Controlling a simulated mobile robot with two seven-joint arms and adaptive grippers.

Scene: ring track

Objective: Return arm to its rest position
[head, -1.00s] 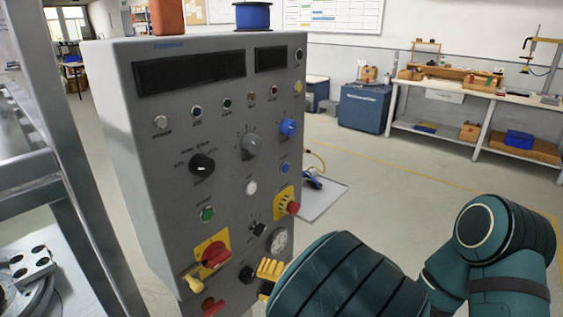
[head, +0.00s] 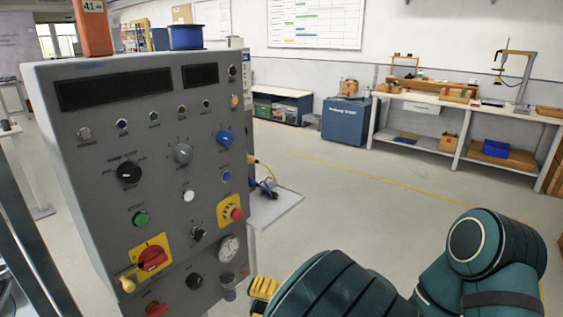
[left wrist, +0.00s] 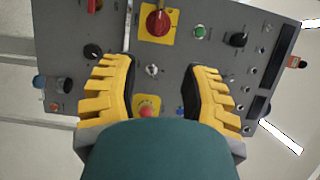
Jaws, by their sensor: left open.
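My left gripper (head: 265,288) shows at the bottom of the head view as yellow ridged fingers at the end of a teal arm link. It is just right of the lower right edge of the grey control cabinet (head: 105,120). In the left wrist view the left gripper (left wrist: 157,68) is open, its two yellow fingers wide apart with nothing held between them. The cabinet's panel lies beyond the fingers there, with a red rotary switch on yellow (left wrist: 158,20). Whether the fingers touch the panel cannot be told, but they look apart. My right gripper is not in view.
The cabinet front carries knobs, a red emergency button (head: 237,213) and a gauge (head: 229,247). A blue spool (head: 186,37) and an orange item (head: 92,28) stand on top. A blue box (head: 345,121) and workbench (head: 455,105) stand far back.

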